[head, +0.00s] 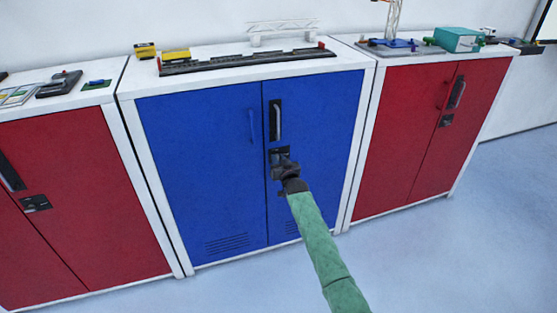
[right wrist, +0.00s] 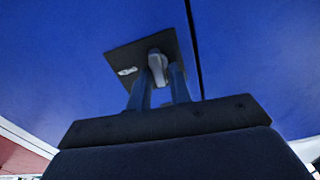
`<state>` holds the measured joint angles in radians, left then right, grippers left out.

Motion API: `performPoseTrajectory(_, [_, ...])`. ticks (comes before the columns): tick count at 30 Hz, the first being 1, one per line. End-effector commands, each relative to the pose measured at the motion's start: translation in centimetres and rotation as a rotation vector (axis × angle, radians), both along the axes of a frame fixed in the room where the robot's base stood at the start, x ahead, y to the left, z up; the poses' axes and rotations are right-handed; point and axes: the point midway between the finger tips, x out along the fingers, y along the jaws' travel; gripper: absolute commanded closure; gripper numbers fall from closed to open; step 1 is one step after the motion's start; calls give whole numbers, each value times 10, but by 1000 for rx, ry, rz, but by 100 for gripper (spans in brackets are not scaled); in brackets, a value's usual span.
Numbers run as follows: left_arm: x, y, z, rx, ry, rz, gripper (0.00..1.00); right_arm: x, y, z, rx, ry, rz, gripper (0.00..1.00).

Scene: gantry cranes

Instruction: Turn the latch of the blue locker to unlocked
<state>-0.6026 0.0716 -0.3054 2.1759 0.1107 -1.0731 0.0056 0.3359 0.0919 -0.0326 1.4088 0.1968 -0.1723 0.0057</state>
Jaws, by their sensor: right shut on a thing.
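The blue locker (head: 200,165) stands in the middle of the head view with both doors shut. Its latch (right wrist: 158,66) is a small grey lever on a dark square plate (right wrist: 125,55) with a small white mark on the left. In the head view the plate sits below the black door handle (head: 275,120). My right gripper (head: 282,165) is at the latch and covers part of it. In the right wrist view its two fingers (right wrist: 158,84) stand on either side of the lever, shut on it. My left gripper is not in view.
Red lockers stand to the left (head: 85,190) and right (head: 425,125), close beside the blue one. Model parts, including a long dark track piece (head: 245,60) and yellow blocks (head: 175,56), lie on top. The floor (head: 470,240) at the front right is clear.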

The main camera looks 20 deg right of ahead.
Motion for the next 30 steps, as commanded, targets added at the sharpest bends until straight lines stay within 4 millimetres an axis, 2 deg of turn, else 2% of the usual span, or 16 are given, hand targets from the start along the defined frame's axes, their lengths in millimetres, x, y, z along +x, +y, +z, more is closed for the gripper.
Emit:
performPoseTrajectory(7, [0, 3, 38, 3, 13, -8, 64, 0, -1, 1, 198, 8, 0, 100])
performPoseTrajectory(12, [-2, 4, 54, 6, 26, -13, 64, 0, -3, 0, 359, 13, -1, 100])
performPoseTrajectory(21, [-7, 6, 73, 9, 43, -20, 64, 0, -6, -2, 645, 22, 0, 100])
performPoseTrajectory(30, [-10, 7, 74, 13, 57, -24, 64, 0, -8, -5, 929, 32, 0, 100])
